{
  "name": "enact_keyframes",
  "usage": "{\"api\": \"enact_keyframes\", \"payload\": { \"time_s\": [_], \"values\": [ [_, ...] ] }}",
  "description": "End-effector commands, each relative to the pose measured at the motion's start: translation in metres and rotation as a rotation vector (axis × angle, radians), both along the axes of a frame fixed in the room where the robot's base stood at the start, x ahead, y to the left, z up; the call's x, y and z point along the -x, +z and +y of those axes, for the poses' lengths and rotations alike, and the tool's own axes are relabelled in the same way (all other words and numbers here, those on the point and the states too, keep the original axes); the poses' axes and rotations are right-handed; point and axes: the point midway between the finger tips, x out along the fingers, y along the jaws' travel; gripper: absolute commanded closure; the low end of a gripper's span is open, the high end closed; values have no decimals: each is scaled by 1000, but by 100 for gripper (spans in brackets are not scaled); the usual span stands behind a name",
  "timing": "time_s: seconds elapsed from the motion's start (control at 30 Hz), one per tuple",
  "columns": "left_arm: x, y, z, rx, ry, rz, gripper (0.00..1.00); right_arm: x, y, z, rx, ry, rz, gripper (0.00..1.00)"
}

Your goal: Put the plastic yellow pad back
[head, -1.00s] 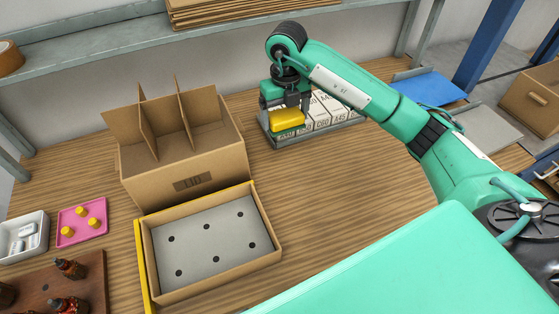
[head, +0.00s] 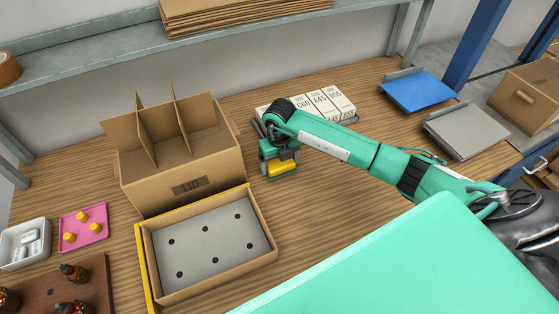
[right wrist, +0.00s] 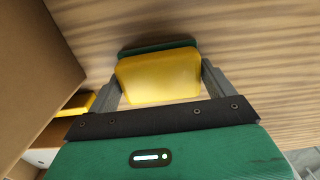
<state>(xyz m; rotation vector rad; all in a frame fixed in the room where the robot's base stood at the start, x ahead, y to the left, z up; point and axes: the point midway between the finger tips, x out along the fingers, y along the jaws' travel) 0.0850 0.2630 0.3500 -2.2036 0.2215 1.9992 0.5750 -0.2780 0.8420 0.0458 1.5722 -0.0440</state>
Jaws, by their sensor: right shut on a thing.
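The yellow pad (head: 284,167) is in my right gripper (head: 282,163), near the middle of the head view, just right of the cardboard box with dividers. In the right wrist view, the yellow pad (right wrist: 158,78) sits between the two grey fingers of the right gripper (right wrist: 160,88), with a green layer along its far edge. Wood tabletop shows behind it. I cannot tell whether the pad touches the table. My left gripper is not in view.
The divider box (head: 185,175) stands to the left. In front of it is a shallow carton (head: 274,250) with a grey holed insert and a yellow strip. White labelled boxes (head: 325,102) stand behind my arm. Blue (head: 417,90) and grey (head: 468,131) trays lie right. Bare table lies right of the carton.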

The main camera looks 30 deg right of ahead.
Motion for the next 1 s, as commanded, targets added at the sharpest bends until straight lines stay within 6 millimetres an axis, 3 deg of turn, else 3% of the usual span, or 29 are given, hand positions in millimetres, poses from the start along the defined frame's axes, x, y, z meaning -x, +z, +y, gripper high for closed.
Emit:
{"api": "enact_keyframes", "payload": {
  "time_s": [0.37,0.4,0.47,0.8,1.0],
  "values": [
    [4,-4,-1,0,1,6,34,0,-6,0,1,0,-2,36],
    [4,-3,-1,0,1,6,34,0,-5,0,0,0,-2,9],
    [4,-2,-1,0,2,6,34,0,-5,0,0,0,-2,0],
    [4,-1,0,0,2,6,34,-1,2,0,0,0,-4,0],
    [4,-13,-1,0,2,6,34,-2,38,-1,0,0,-8,0]
  ]
}}
